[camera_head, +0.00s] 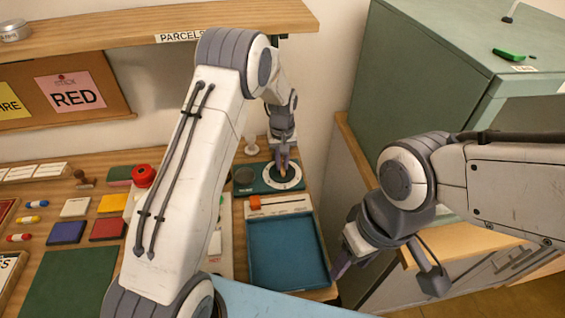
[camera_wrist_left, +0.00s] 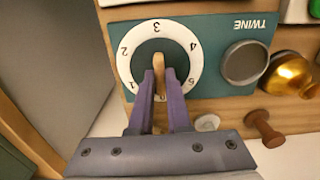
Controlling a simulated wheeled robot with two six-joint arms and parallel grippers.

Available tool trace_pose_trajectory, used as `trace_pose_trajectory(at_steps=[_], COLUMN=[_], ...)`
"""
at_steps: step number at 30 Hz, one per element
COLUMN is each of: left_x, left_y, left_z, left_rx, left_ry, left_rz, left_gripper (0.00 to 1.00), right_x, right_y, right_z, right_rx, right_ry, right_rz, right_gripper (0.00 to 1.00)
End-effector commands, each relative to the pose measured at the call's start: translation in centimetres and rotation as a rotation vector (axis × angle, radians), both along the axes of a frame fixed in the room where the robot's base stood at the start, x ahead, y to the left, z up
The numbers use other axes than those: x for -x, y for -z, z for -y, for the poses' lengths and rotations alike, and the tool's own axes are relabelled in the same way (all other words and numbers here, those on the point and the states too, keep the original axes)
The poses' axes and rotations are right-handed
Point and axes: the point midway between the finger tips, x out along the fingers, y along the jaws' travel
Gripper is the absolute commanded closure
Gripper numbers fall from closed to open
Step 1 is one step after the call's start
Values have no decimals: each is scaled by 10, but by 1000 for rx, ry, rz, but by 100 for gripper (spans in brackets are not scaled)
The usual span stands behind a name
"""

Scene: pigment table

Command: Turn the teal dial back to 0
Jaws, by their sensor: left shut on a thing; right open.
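The teal dial (camera_wrist_left: 152,53) fills the middle of the left wrist view, with a white ring numbered 1 to 5 and a wooden handle (camera_wrist_left: 158,66) across its centre. A mark that looks like 0 is partly hidden between the fingers at the ring's near side. The handle lies nearly in line with that mark; I cannot tell which end is the pointer. My left gripper (camera_wrist_left: 160,78) is shut on the handle. In the head view the dial (camera_head: 283,183) sits at the table's back, under my left gripper (camera_head: 283,168). My right gripper (camera_head: 341,264) is open, right of the blue tray.
A grey round knob (camera_wrist_left: 244,62) and the TWINE label share the dial's plate. A brass knob (camera_wrist_left: 290,75) and a small wooden peg (camera_wrist_left: 263,128) are beside it. The blue tray (camera_head: 287,284) lies in front. A green cabinet (camera_head: 425,60) stands at the right.

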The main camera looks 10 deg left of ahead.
Motion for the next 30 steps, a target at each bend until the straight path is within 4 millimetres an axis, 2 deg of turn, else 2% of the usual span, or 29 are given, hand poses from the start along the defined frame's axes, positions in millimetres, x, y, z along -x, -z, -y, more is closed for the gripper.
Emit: trace_pose_trajectory(at_steps=[9, 10, 11, 12, 23, 26, 30], left_x=[-2, -2, -2, -2, -1, -2, -2], left_y=[-2, -2, -1, -1, -4, -16, -43], left_z=[0, 0, 0, 0, 0, 0, 0], left_rx=[0, 0, 1, 1, 1, 1, 1], left_ry=[-4, -4, -4, -4, -2, -2, -2], left_rz=[7, 7, 6, 6, 4, 6, 8], left_gripper=[100, 73, 62, 54, 54, 54, 54], right_x=[0, 0, 0, 0, 0, 0, 0], right_y=[0, 0, 0, 0, 1, 3, 7], right_z=[0, 0, 0, 0, 0, 0, 0], right_rx=[0, 0, 0, 0, 0, 0, 0], right_ry=[0, 0, 0, 0, 0, 0, 0], right_rz=[0, 0, 0, 0, 0, 0, 0], right_gripper=[50, 50, 50, 50, 50, 50, 50])
